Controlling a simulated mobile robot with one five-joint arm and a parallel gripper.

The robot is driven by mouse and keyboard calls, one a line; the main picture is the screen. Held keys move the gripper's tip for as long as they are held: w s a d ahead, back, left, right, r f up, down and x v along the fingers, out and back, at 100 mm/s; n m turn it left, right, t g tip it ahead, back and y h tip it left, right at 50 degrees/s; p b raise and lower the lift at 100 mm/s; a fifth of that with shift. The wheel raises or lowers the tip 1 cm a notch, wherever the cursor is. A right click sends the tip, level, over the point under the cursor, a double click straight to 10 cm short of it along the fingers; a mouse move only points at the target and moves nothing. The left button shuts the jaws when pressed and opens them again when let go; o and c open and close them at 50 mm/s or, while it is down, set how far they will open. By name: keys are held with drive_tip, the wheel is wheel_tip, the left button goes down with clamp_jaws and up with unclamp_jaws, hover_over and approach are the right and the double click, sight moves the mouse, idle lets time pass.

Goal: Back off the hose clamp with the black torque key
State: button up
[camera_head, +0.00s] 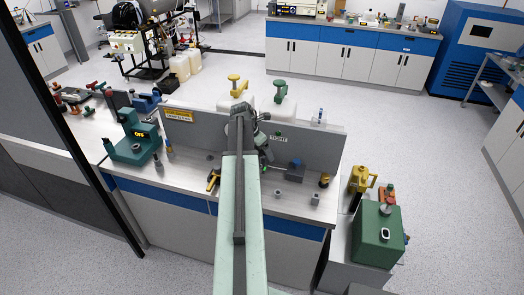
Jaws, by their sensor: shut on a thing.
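My pale green arm reaches up the middle of the picture to a bench with a grey upright panel. My gripper (262,146) is dark and small, at the arm's end in front of the panel. It is shut on a dark thing that looks like the black torque key (267,156); arm links hide much of both.
Two pale containers with yellow (235,84) and green (280,88) tops stand behind the panel. A green box (378,232) and yellow can (361,180) stand right.

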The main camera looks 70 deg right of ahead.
drive_tip(key=shift+f, duration=0.15)
idle(0.3)
drive_tip(key=shift+f+b, duration=1)
drive_tip(key=shift+b, duration=0.15)
drive_tip(key=shift+a+n+t, duration=0.1)
drive_tip(key=shift+n+t, duration=0.4)
drive_tip(key=shift+n, duration=0.7)
drive_tip(key=n, duration=0.1)
drive_tip(key=n+t, duration=0.1)
drive_tip(key=shift+w+n+h, duration=0.3)
drive_tip(key=shift+n, duration=0.1)
drive_tip(key=shift+w+n+t, duration=0.1)
drive_tip(key=shift+n+t, duration=0.4)
drive_tip(key=shift+n, duration=0.7)
drive_tip(key=shift+m, duration=0.3)
